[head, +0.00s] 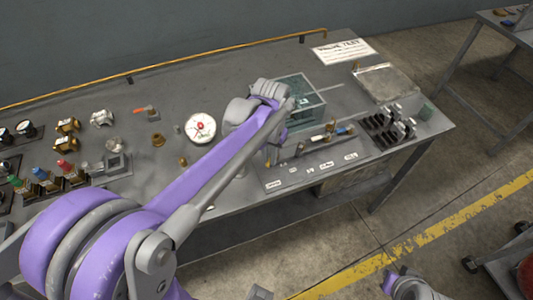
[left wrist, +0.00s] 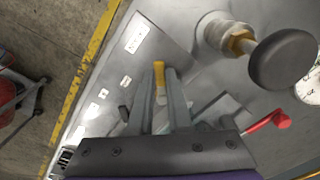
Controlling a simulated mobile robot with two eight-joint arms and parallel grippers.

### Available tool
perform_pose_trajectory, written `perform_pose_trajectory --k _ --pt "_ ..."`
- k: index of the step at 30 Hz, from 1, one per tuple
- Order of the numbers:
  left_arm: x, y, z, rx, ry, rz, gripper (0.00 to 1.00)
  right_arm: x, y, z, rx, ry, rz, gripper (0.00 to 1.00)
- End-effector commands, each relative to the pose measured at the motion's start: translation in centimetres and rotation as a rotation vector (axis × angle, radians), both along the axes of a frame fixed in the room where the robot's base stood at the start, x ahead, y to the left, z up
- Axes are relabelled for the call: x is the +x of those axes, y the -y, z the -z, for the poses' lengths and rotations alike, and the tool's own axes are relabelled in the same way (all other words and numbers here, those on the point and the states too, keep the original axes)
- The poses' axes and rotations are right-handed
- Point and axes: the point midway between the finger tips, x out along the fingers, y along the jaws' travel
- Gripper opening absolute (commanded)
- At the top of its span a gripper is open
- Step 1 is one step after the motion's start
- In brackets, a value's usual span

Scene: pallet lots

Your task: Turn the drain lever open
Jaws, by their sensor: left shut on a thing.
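A small yellow lever (left wrist: 159,72) stands between the two fingers of my left gripper (left wrist: 161,78) in the left wrist view. The fingers are close together on it. In the head view my left gripper (head: 268,158) points down at the front part of the bench, and its own arm hides most of it. The label beside the lever is too small to read, so I cannot tell how far the lever is turned. A part of my right arm (head: 410,287) shows at the bottom right; its fingers cannot be made out.
A red lever (left wrist: 268,122) and a dark round knob (left wrist: 283,60) are close by my left gripper.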

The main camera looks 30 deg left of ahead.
Motion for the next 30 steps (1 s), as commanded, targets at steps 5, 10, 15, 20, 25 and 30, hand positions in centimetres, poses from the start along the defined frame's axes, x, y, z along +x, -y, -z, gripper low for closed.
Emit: perform_pose_trajectory --k 5,10,15,20,25,30 --pt "0.1 0.7 0.0 0.0 0.0 -0.165 0.0 0.0 0.0 0.0 0.0 0.0 0.0 0.0" --pt "0.3 1.3 0.0 0.0 0.0 -0.326 0.0 0.0 0.0 0.1 0.0 0.0 0.0 0.0" --pt "0.6 1.9 0.0 0.0 0.0 -0.48 0.0 0.0 0.0 0.1 0.0 -0.001 0.0 0.0" --pt "0.9 2.3 0.0 0.0 0.0 -0.609 0.0 0.0 0.0 0.2 0.0 -0.001 0.0 0.0" --pt "1.1 2.6 0.0 0.0 0.0 -0.715 0.0 0.0 0.0 0.2 0.0 -0.001 0.0 0.0" --pt "1.3 2.8 0.0 0.0 0.0 -0.786 0.0 -0.1 0.0 0.2 0.0 -0.001 0.0 0.0"
